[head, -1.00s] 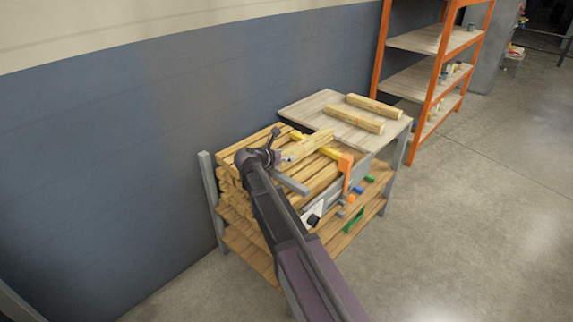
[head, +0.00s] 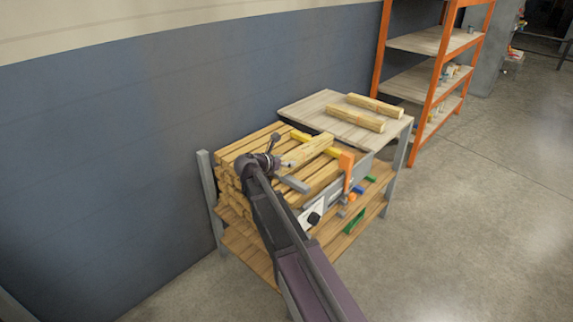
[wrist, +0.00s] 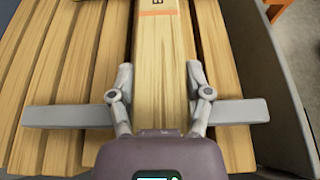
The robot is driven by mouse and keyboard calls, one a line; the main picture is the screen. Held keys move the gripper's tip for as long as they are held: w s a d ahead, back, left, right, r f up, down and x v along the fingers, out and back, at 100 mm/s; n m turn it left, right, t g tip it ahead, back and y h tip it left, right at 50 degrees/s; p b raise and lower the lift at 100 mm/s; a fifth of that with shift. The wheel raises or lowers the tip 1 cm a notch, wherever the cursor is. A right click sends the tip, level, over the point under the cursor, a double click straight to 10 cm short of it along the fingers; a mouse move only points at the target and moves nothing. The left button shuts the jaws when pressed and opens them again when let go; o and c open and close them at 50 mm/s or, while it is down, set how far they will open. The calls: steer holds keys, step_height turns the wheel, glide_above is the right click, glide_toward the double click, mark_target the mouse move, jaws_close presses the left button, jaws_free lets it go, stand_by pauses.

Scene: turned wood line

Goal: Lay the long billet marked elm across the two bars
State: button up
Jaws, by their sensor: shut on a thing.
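My gripper (wrist: 158,90) is shut on a long pale billet (wrist: 165,70), one finger on each side of it. The billet has an orange band and a dark letter at the far end, cut off by the wrist view's edge. In the head view the billet (head: 310,149) runs away from my gripper (head: 276,163), over a yellow bar (head: 333,152). A grey bar (wrist: 65,116) passes crosswise under the billet by my fingers, and its end shows in the head view (head: 293,184). I cannot tell whether the billet touches either bar.
A pile of billets (head: 240,152) lies beneath on a rack with grey posts (head: 208,180). An orange upright piece (head: 346,172) stands at the front edge. Two billets lie on a pale tabletop (head: 310,104) behind. An orange shelf unit (head: 425,110) stands beyond; the wall is left.

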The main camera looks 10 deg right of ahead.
steer(key=o, duration=1.3)
steer(key=shift+f, duration=0.1)
steer(key=shift+o, duration=0.2)
steer(key=p+v, duration=0.4)
steer(key=v, duration=0.8)
steer(key=shift+p, duration=0.35)
steer(key=shift+s, duration=0.1)
